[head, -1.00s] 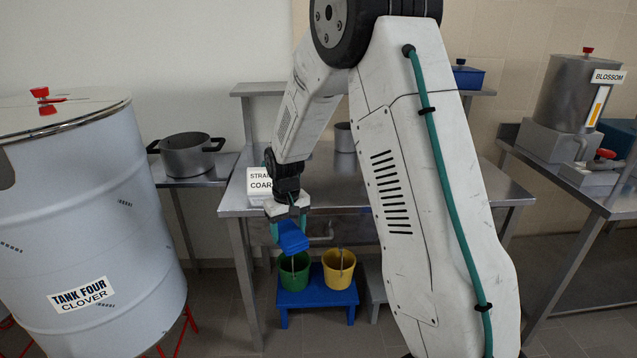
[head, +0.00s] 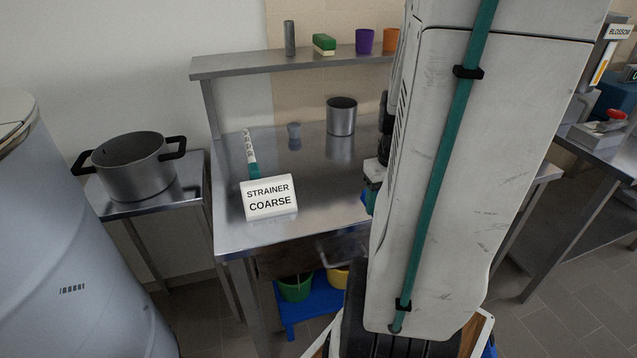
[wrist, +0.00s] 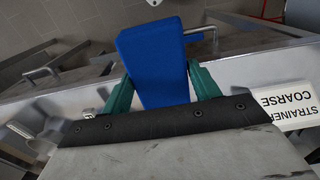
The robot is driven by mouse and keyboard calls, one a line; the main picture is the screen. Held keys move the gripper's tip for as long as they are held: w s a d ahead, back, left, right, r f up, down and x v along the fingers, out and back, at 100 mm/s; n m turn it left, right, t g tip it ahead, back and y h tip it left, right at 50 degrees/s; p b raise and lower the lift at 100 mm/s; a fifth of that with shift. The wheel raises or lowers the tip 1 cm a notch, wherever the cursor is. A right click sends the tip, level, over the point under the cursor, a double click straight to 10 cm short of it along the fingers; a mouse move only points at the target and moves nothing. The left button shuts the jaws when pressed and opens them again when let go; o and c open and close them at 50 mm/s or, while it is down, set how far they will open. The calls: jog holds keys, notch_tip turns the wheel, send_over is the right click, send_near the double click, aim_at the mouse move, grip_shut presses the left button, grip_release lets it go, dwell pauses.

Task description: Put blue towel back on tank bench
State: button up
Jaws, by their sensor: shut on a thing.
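My gripper (wrist: 158,78) is shut on the blue towel (wrist: 152,50), a folded block between teal fingers in the wrist view. The towel hangs across the front edge of a steel bench (wrist: 60,100), with floor beyond it; I cannot tell whether it touches the bench. In the head view my arm hides the towel and most of my gripper; a teal finger (head: 371,197) shows at its left side, by the steel bench (head: 310,215). No label in view tells which bench is the tank bench.
A "STRAINER COARSE" sign (head: 269,198) stands at the bench's front left. A metal pot (head: 341,117) stands farther back. A shelf (head: 270,63) holds a sponge and cups. Green (head: 295,288) and yellow buckets are below. A big pot (head: 134,170) stands left. The bench's middle is clear.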

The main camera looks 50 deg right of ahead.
jog(key=w+d, duration=0.1)
jog(key=w, duration=0.4)
jog(key=w+d+f, duration=0.1)
jog(key=w, duration=0.4)
jog(key=w+d, duration=0.1)
jog(key=w, duration=0.4)
jog(key=shift+w+d+f, duration=0.3)
jog(key=shift+f, duration=1.7)
jog(key=shift+f, duration=0.15)
jog(key=o, duration=0.9)
jog(key=shift+o, duration=0.2)
